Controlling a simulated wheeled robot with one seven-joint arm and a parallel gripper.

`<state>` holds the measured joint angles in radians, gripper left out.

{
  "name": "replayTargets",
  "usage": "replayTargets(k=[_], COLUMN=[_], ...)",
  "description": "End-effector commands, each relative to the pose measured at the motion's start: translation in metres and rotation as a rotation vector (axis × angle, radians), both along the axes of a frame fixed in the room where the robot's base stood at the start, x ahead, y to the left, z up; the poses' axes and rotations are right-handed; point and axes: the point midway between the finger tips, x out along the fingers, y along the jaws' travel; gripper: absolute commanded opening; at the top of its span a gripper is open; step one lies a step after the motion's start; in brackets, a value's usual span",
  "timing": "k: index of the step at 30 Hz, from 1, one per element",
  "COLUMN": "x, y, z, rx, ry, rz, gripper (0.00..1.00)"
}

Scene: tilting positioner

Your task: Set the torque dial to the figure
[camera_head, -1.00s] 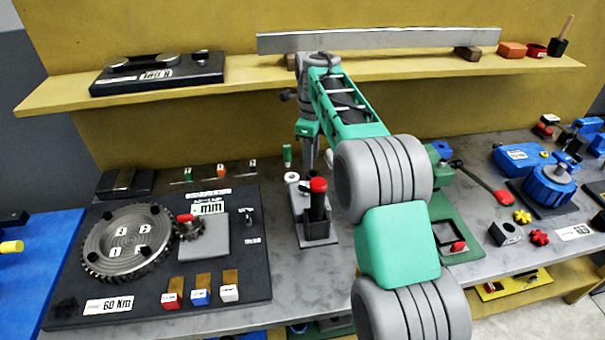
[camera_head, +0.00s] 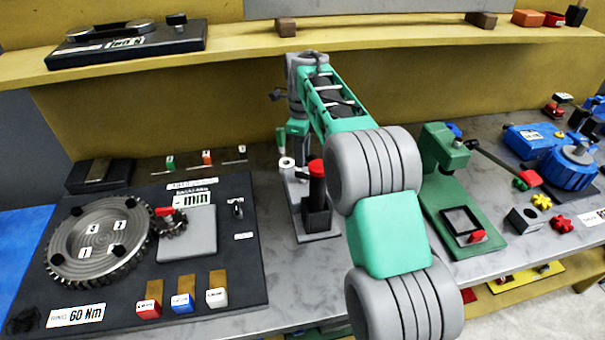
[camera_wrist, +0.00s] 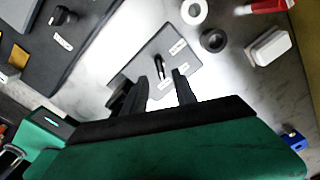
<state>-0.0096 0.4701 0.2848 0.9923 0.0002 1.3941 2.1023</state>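A white label reading "60 Nm" (camera_head: 76,315) lies at the front left of the dark board (camera_head: 228,292). A dark knob with a label (camera_head: 237,207) stands on the board's right side; a dark knob with a label also shows at the upper left of the wrist view (camera_wrist: 62,16). I cannot tell whether it is the torque dial, and no scale is readable. My gripper (camera_wrist: 159,74) is open and empty above a grey plate (camera_wrist: 185,58) with small labels. A small dark upright piece (camera_wrist: 158,66) shows between the fingertips, apparently untouched.
A toothed disc (camera_head: 95,243) sits on the board. A red-capped black post (camera_head: 316,185) stands on a small plate right of it. A green press (camera_head: 445,165) stands right of my arm. A shelf (camera_head: 230,48) above holds a dark tool case (camera_head: 125,42).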

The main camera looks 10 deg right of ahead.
Motion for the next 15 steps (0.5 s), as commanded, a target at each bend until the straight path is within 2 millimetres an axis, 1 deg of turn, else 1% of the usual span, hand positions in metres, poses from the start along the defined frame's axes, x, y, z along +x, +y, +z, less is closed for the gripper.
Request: replayTargets(k=[6,9,12,15], x=[-0.001,-0.001,-0.001,-0.001], y=[-0.001,-0.001,-0.001,-0.001], z=[-0.041,-0.054,-0.061,-0.062], rx=[0.0,0.0,0.0,0.0], ry=[0.004,0.002,0.001,0.001], rz=[-0.002,-0.002,-0.002,-0.001], gripper=[0.34,0.34,0.34,0.34])
